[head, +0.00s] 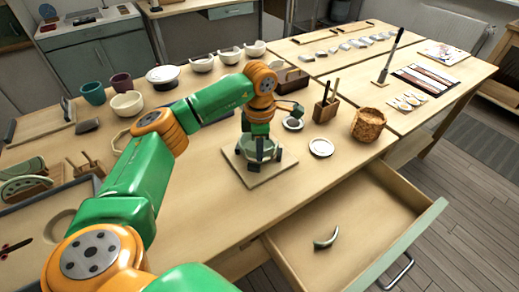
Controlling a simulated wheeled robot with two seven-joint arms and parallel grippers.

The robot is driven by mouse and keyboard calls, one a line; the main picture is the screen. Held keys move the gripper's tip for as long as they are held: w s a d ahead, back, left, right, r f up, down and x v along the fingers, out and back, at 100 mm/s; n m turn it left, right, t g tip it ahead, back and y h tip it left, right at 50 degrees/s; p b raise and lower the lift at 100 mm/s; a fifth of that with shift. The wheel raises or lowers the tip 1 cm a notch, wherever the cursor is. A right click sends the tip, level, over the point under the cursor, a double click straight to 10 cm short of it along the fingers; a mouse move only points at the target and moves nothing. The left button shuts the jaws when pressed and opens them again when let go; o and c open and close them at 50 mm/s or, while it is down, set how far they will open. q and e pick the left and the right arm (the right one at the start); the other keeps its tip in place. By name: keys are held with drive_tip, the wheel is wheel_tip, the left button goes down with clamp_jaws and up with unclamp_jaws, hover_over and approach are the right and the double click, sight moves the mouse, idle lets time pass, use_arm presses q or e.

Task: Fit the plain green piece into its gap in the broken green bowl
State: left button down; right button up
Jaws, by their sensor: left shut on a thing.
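The broken green bowl (258,150) stands on a square wooden board (262,180) near the middle of the table. My left gripper (261,154) points down right over the bowl, with its dark fingers at the bowl's sides. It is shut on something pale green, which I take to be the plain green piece. The gripper hides most of that piece and the gap, so I cannot tell whether the piece sits in the gap. My right gripper is not in view.
Right of the board are a white saucer (321,147), a wooden tool block (326,109) and a woven basket (368,125). Several bowls and cups stand behind. Green pieces sit in a rack (30,187) at left.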

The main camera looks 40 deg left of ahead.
use_arm(q)
drive_tip(key=shift+p, duration=0.7)
idle(1.3)
drive_tip(key=shift+f, duration=0.35)
idle(1.6)
drive_tip(key=shift+f, duration=0.25)
idle(1.0)
drive_tip(key=shift+c, duration=2)
unclamp_jaws()
drive_tip(key=shift+r, duration=0.1)
